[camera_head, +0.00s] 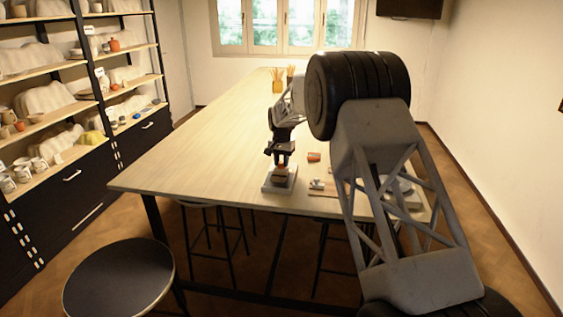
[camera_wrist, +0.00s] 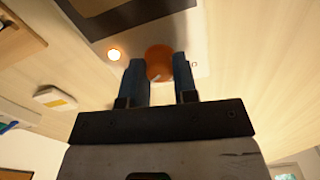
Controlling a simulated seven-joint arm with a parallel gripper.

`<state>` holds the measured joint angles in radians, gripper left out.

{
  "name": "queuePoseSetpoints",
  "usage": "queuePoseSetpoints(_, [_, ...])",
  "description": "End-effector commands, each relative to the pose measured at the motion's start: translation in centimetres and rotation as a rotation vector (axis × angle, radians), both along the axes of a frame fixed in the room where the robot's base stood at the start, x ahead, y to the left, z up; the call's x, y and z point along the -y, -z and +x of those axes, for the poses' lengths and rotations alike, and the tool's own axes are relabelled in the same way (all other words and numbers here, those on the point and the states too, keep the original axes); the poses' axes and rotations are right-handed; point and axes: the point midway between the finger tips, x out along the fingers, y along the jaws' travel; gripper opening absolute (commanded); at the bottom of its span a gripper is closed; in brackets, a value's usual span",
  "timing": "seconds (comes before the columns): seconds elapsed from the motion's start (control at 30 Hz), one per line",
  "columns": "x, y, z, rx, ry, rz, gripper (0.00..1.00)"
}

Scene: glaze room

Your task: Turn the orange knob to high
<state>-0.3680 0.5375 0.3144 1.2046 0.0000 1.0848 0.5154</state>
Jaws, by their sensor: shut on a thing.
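The orange knob (camera_wrist: 158,60) sits on a grey panel (camera_wrist: 204,40) in the wrist view, with a pale mark on its near edge. In the head view my gripper (camera_head: 281,160) comes down onto the small grey control box (camera_head: 270,186) on the table. The knob shows there only as a small orange patch (camera_head: 281,167) under the fingers. I cannot read any scale marks.
The long pale table (camera_head: 200,150) is largely clear on its left. A small orange block (camera_head: 314,157) and a small white item (camera_head: 317,184) lie right of the box. Pots with brushes (camera_head: 277,82) stand farther back. My arm hides the table's right part. A stool (camera_head: 118,280) stands in front.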

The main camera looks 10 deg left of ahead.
Motion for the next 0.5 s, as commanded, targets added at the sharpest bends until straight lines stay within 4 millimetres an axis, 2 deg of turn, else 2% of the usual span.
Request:
queuePoseSetpoints(0.17, [-0.03, 0.09, -0.01, 0.000, -0.001, 0.000, 0.03])
queuePoseSetpoints(0.2, [-0.03, 0.09, -0.01, 0.000, -0.001, 0.000, 0.28])
queuePoseSetpoints(0.3, [-0.02, 0.08, -0.01, 0.000, -0.001, 0.000, 0.44])
queuePoseSetpoints(0.37, [-0.01, 0.05, -0.01, 0.000, -0.001, 0.000, 0.52])
queuePoseSetpoints(0.5, [0.00, 0.03, -0.01, 0.000, -0.001, 0.000, 0.52])
